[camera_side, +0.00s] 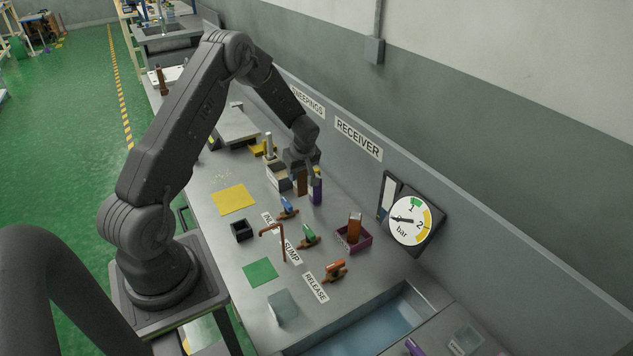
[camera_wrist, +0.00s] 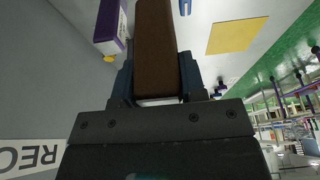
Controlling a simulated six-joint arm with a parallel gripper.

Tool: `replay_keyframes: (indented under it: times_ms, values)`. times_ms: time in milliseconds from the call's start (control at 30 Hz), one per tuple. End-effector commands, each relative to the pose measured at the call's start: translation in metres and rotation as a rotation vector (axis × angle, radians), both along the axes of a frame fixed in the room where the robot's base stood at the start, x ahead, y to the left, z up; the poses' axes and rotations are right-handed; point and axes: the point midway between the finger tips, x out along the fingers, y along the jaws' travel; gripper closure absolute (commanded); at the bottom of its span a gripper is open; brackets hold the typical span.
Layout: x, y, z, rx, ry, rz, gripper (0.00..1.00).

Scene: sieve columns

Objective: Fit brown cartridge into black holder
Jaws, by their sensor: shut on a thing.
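The brown cartridge (camera_wrist: 156,48) is a long block held between the two fingers of my gripper (camera_wrist: 157,82) in the wrist view. In the side view my gripper (camera_side: 304,174) is at the back of the bench, shut on the brown cartridge (camera_side: 300,185), which is partly hidden. I cannot tell whether its lower end touches anything. The black holder (camera_side: 241,231) is a small open-topped box on the bench, well to the left and nearer the camera, between the yellow and green squares. It looks empty.
A purple cartridge (camera_side: 317,192) stands close beside my gripper, also in the wrist view (camera_wrist: 110,24). Blue, green and orange valves and a bent copper pipe (camera_side: 283,240) rise between. The back wall carries a gauge (camera_side: 409,222).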

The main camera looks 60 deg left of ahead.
Motion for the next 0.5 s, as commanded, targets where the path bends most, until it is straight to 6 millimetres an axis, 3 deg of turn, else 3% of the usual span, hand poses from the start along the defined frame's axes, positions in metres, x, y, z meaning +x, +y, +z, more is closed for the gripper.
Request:
replay_keyframes:
  times_ms: [167,267,367,500]
  values:
    - [-0.018,0.013,0.01,0.0,0.0,0.002,0.88]
    - [-0.039,0.021,0.009,-0.002,0.003,0.01,0.88]
    - [-0.073,0.032,0.004,-0.003,0.004,0.017,0.88]
    - [-0.134,0.037,-0.006,-0.004,0.004,0.017,0.88]
